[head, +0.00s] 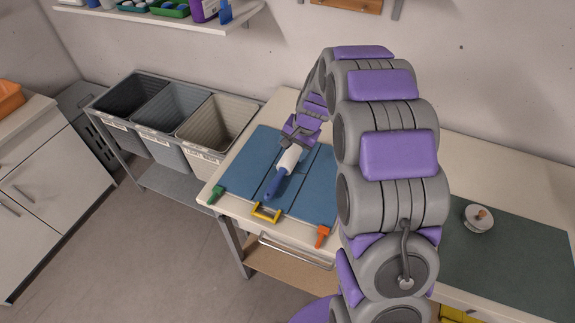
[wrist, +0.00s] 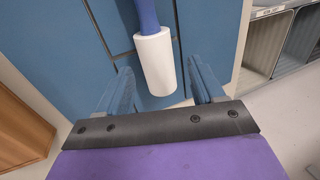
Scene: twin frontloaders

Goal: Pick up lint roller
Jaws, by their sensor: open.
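The lint roller lies on a blue folding board (head: 317,185) on the cream table. Its white roll (head: 289,159) points toward my gripper and its blue handle (head: 273,187) points toward the table's front edge. In the wrist view the white roll (wrist: 155,65) and part of the blue handle (wrist: 147,14) show ahead of my gripper. My gripper (wrist: 160,82) is open, with one finger on each side of the roll's near end and a gap to each. In the head view my gripper (head: 298,137) is at the roll's far end. Its fingertips are partly hidden there.
Several bins (head: 215,124) stand left of the table.

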